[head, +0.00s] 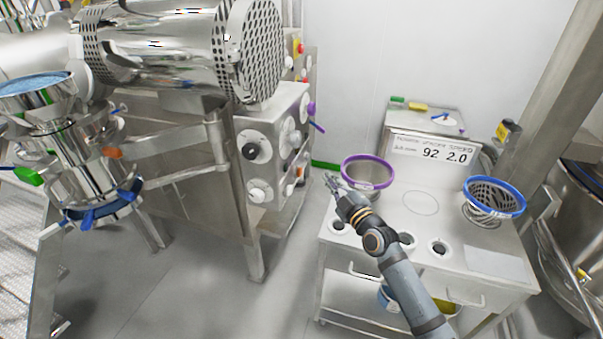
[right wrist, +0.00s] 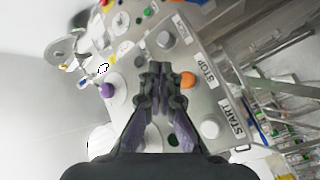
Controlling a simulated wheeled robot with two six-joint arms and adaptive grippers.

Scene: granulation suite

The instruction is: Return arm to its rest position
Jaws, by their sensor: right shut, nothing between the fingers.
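My right arm comes in from the lower right in the head view. Its gripper (head: 332,184) is over the front left edge of the white cart, beside a purple-rimmed bowl. In the right wrist view the two dark fingers (right wrist: 158,74) are together and empty. They point toward a grey control panel (right wrist: 215,100) with START and STOP labels, an orange button and round knobs. I cannot tell from this view how far the fingertips are from the panel. My left gripper is not in view.
The white cart (head: 402,215) holds the purple-rimmed bowl (head: 368,158), a blue-rimmed mesh basket (head: 495,190) and a display box (head: 430,148). The steel machine's knob panel (head: 270,150) stands to the left. Open floor (head: 215,285) lies between machine and cart.

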